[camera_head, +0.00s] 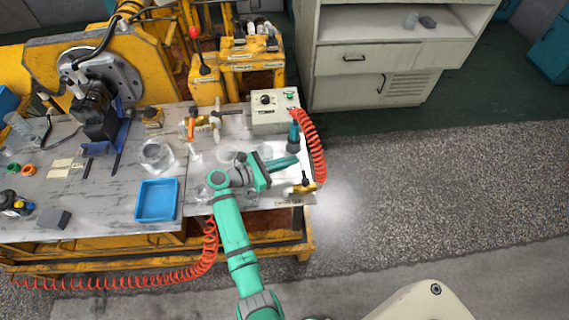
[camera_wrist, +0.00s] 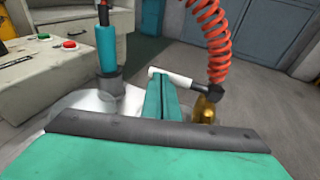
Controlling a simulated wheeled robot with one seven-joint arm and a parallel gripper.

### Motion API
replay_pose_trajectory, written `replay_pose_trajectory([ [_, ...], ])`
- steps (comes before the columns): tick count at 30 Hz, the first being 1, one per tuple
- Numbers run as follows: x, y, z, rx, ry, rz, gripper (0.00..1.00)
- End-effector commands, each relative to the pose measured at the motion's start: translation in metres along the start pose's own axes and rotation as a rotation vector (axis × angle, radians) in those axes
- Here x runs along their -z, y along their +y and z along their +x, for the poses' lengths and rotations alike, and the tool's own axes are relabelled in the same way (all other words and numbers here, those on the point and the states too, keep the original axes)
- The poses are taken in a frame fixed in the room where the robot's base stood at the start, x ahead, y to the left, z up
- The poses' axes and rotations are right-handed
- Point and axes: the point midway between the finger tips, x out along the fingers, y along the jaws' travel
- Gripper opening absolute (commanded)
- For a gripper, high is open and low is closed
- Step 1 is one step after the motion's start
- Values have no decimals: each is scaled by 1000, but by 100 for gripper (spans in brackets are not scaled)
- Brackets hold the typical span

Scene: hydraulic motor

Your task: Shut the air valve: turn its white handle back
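The air valve is a brass body (camera_wrist: 204,108) with a dark fitting and a white handle (camera_wrist: 181,79). In the wrist view the handle lies crosswise, pointing left from the fitting. In the head view the brass valve (camera_head: 303,188) is at the table's right front corner. My gripper (camera_wrist: 163,80) has its two teal fingers close together with only a thin line between them. Its fingertips are at the white handle and overlap it in the picture. I cannot tell whether they touch it. In the head view my gripper (camera_head: 297,160) is just above the valve.
A coiled red hose (camera_head: 314,145) runs from the valve area to a control box (camera_head: 273,112) at the table's back right. A teal upright tool (camera_wrist: 107,45) stands left of my fingers. A blue tray (camera_head: 158,200) and glassware sit farther left. The floor to the right is clear.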

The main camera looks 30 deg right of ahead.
Motion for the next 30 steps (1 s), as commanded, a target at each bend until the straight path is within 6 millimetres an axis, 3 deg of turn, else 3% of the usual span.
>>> replay_pose_trajectory([
  [22, -2, 0, 6, 2, -1, 2, 0],
  [26, -2, 1, -5, 0, -2, 2, 0],
  [30, -2, 2, -30, -4, -1, 1, 0],
])
